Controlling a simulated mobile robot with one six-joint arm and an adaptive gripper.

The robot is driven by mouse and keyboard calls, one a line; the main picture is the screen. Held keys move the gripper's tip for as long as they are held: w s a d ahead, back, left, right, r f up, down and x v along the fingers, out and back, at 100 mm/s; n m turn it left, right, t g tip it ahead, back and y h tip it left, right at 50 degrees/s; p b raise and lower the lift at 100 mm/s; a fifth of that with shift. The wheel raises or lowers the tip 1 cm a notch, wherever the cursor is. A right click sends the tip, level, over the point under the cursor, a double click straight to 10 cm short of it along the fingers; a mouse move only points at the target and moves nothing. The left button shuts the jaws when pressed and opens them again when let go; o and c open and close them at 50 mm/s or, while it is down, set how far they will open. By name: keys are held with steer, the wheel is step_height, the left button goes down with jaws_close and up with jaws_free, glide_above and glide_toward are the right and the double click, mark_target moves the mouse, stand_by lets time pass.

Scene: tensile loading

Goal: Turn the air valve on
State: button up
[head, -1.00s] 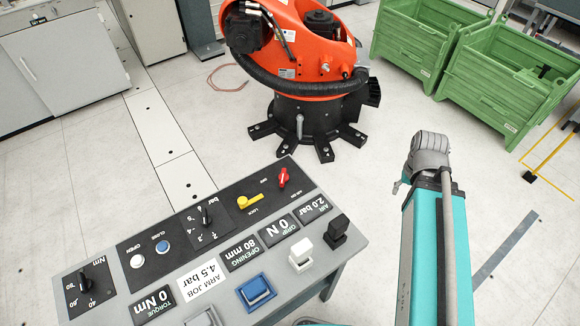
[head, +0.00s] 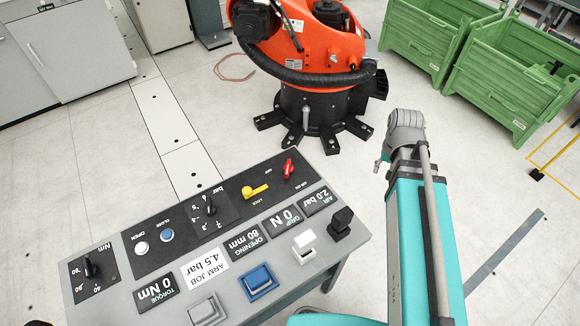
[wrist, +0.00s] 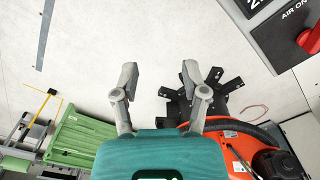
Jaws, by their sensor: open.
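The air valve is a small red handle (head: 288,168) at the far right end of the control desk's back row, beside an "AIR ON" label. In the wrist view the red handle (wrist: 312,40) is cut off by the upper right edge. My gripper (wrist: 159,74) is open and empty, with its two fingers apart over bare floor. The valve lies up and to the right of the fingers, not between them. In the head view the end of my arm is right of the valve and apart from it; the fingers are mostly hidden there.
The grey control desk (head: 330,258) carries a yellow lock lever (head: 255,191), several knobs, buttons and displays. The air display (head: 318,201) reads 2.0 bar. An orange robot (head: 310,60) stands behind, green crates (head: 430,42) at upper right. Floor between desk and orange robot is clear.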

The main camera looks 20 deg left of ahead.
steer(key=w+a, duration=0.4)
steer(key=a, duration=1)
steer(key=n, duration=0.1)
glide_above(288, 166)
steer(key=shift+s, duration=0.15)
steer(key=shift+f, duration=0.1)
step_height(288, 166, down, 14)
steer(key=b, duration=1.3)
steer(key=shift+r+b, duration=0.2)
steer(key=shift+b, duration=0.2)
